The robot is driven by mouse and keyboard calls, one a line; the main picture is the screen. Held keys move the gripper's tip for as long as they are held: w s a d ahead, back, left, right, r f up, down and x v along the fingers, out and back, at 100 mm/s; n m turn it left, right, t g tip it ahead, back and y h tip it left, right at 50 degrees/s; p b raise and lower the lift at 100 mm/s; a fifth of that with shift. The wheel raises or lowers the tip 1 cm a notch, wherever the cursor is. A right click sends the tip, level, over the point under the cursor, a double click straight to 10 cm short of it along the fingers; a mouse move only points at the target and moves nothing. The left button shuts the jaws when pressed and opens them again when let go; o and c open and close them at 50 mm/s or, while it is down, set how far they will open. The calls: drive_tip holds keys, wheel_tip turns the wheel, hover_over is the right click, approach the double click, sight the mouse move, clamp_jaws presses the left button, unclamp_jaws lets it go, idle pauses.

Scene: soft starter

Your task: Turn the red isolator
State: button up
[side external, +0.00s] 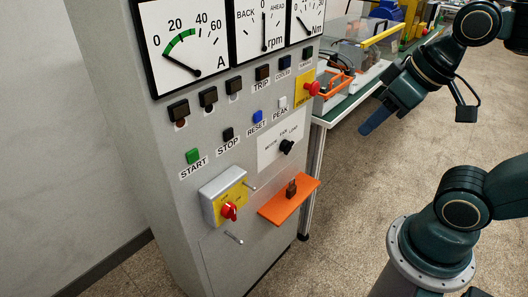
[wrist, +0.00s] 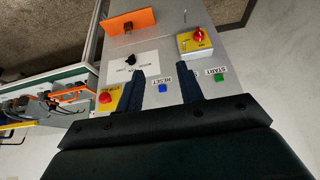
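The red isolator (side external: 229,211) is a red rotary handle on a yellow plate, fixed to a grey box low on the cabinet front. It also shows in the wrist view (wrist: 199,35), at the upper right. My gripper (side external: 368,128) hangs to the right of the cabinet in the side view, well apart from the isolator. In the wrist view my gripper (wrist: 160,79) has its two fingers spread with nothing between them, so it is open and empty. The isolator lies beyond the right fingertip there.
An orange shelf (side external: 289,201) with a small brown object juts out right of the isolator. A metal pin (side external: 234,238) sticks out below it. A red emergency button (side external: 312,89), a black selector knob (side external: 287,147) and a green start button (side external: 192,156) sit above. A cluttered bench stands behind.

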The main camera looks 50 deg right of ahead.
drive_tip(key=o, duration=0.4)
drive_tip(key=shift+w, duration=0.25)
drive_tip(key=shift+c, duration=0.2)
drive_tip(key=shift+o, duration=0.2)
drive_tip(key=shift+w, duration=0.35)
drive_tip(key=g+h, duration=0.2)
drive_tip(key=h, duration=0.3)
hover_over(230, 213)
drive_tip(key=s+a, duration=0.1)
drive_tip(key=s, duration=0.4)
wheel_tip(230, 213, down, 13)
drive_tip(key=a+f+n+t+h, duration=0.1)
drive_tip(key=a+f+h, duration=0.1)
drive_tip(key=a+f, duration=0.5)
drive_tip(key=shift+s+a+f+n, duration=0.2)
drive_tip(key=shift+s+f+n, duration=0.1)
drive_tip(key=shift+s, duration=0.05)
drive_tip(key=shift+d, duration=0.1)
drive_tip(key=x, duration=1.3)
drive_tip(key=shift+w+d+f, duration=0.1)
drive_tip(key=shift+w+d, duration=0.15)
drive_tip(key=shift+c, duration=0.5)
